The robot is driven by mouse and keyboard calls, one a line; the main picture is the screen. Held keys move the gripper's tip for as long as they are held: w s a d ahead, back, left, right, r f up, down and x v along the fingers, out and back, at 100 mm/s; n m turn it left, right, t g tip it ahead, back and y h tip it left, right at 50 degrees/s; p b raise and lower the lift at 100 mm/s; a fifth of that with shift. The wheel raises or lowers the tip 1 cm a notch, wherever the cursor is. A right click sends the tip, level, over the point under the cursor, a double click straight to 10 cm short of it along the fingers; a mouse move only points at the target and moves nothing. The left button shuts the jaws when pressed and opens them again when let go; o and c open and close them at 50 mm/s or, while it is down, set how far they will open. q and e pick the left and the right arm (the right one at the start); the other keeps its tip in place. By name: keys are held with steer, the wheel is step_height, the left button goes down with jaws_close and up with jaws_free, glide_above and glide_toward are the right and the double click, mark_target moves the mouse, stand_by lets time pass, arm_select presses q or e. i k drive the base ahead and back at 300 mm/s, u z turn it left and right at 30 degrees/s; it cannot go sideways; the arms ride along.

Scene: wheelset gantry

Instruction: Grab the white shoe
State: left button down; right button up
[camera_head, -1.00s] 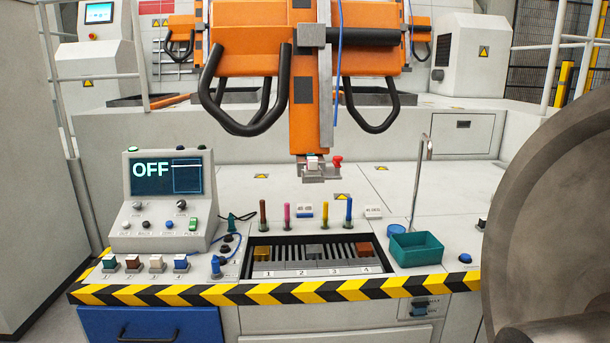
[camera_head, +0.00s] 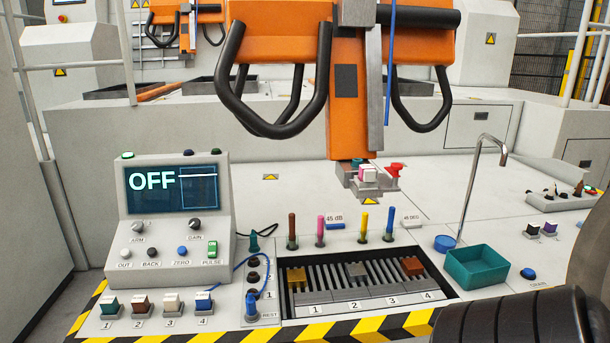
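A small white block (camera_head: 172,303), which looks like the white shoe, sits at position 3 on the front left of the bench. It is in a row with a teal block (camera_head: 110,305), a brown block (camera_head: 141,304) and a blue block (camera_head: 203,303). It stands upright and looks unobstructed. Another whitish block (camera_head: 367,174) is at the foot of the orange gantry column. Neither of my grippers shows in the head view.
A grey console (camera_head: 172,215) reading OFF stands behind the row. A slotted tray (camera_head: 468,304) holds several metal blocks to the right. A teal bin (camera_head: 477,266), a bent metal pipe and several upright coloured pegs stand nearby. Large dark rounded forms fill the lower right corner.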

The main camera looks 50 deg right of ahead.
mark_target(369, 182)
steer(key=z, duration=0.55)
steer(key=i, duration=0.95)
steer(key=z, duration=0.8)
